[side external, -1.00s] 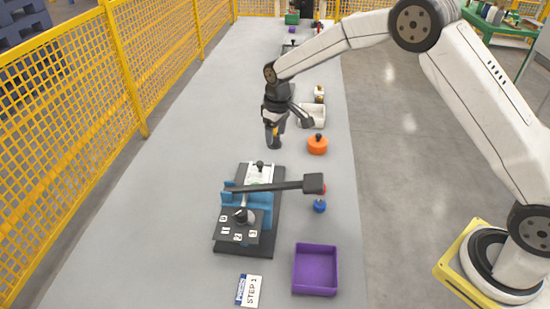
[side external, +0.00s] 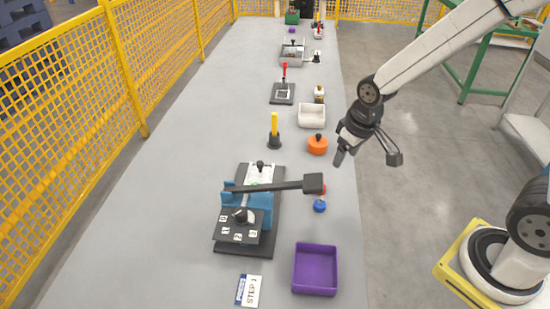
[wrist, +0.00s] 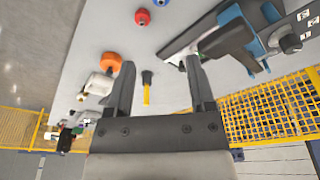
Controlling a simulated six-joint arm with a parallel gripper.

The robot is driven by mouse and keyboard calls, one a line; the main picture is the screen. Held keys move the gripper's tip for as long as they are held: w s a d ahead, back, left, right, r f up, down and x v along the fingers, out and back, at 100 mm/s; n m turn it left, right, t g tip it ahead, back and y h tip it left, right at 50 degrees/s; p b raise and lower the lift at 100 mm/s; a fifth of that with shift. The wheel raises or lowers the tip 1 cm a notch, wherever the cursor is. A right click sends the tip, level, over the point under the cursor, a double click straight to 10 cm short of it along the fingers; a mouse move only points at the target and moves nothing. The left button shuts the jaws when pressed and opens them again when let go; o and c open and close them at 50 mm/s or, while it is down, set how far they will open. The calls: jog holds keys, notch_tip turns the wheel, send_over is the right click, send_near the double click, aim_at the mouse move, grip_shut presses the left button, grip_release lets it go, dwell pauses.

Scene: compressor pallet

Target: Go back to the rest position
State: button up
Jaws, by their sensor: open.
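My gripper (side external: 366,160) hangs at the right edge of the table in the side view, clear of the objects and tilted. In the wrist view my gripper (wrist: 162,75) has its two fingers spread wide with nothing between them at the tips. A yellow-handled tool (side external: 274,125) stands upright in a black holder on the table, left of my gripper. It also shows in the wrist view (wrist: 146,93), beyond the fingers.
An orange round part (side external: 317,146) sits near the table edge. The dark fixture with a blue clamp (side external: 235,200) and long black lever stands in front, near a purple tray (side external: 315,292). A white tray (side external: 311,126) lies behind. Yellow mesh fence (side external: 80,120) runs along the left.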

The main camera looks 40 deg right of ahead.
jog(key=s, duration=0.6)
jog(key=shift+s+d+f+m, duration=0.25)
jog(key=shift+s+m, duration=0.05)
jog(key=shift+s, duration=0.05)
dwell(1.0)
